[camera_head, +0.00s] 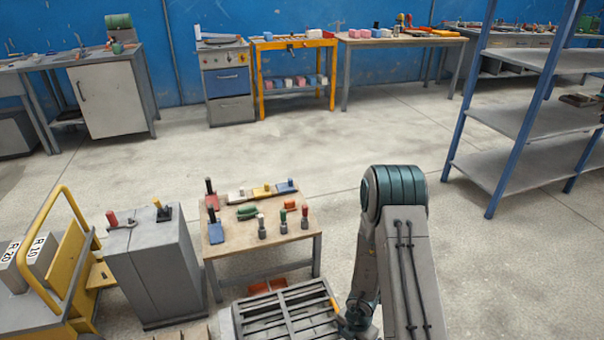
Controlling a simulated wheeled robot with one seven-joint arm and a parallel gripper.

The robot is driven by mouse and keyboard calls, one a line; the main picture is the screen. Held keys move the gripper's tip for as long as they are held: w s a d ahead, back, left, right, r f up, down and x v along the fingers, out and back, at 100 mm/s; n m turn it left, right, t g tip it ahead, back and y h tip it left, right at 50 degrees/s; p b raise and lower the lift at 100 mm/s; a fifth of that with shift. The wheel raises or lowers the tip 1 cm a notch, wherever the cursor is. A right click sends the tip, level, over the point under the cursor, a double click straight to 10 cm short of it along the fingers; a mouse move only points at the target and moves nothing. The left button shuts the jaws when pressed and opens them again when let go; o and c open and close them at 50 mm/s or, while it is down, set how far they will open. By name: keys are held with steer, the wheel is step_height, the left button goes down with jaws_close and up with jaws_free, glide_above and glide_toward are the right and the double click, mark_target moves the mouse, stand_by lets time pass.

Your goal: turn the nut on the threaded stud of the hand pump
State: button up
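I cannot make out the nut, the threaded stud or a clearly recognisable hand pump. A grey box-shaped unit (157,268) stands at the lower left, with a red-knobbed lever (112,219) and a yellow-handled lever (160,210) on top. I cannot tell whether it is the pump. My arm reaches down at the lower right, right of a slatted grey metal frame (285,318). Its lower links run to the bottom edge. My gripper's fingers are not visible.
A small wooden-topped table (238,241) carries several coloured handled parts. A yellow trolley (76,262) with grey weight blocks stands far left. Blue-posted shelves (531,122) stand at the right. Workbenches line the blue back wall. The middle floor is clear.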

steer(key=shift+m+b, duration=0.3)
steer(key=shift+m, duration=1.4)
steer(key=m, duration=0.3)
steer(key=shift+b, duration=0.35)
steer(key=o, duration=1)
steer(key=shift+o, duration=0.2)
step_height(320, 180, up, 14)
steer(key=p, duration=0.5)
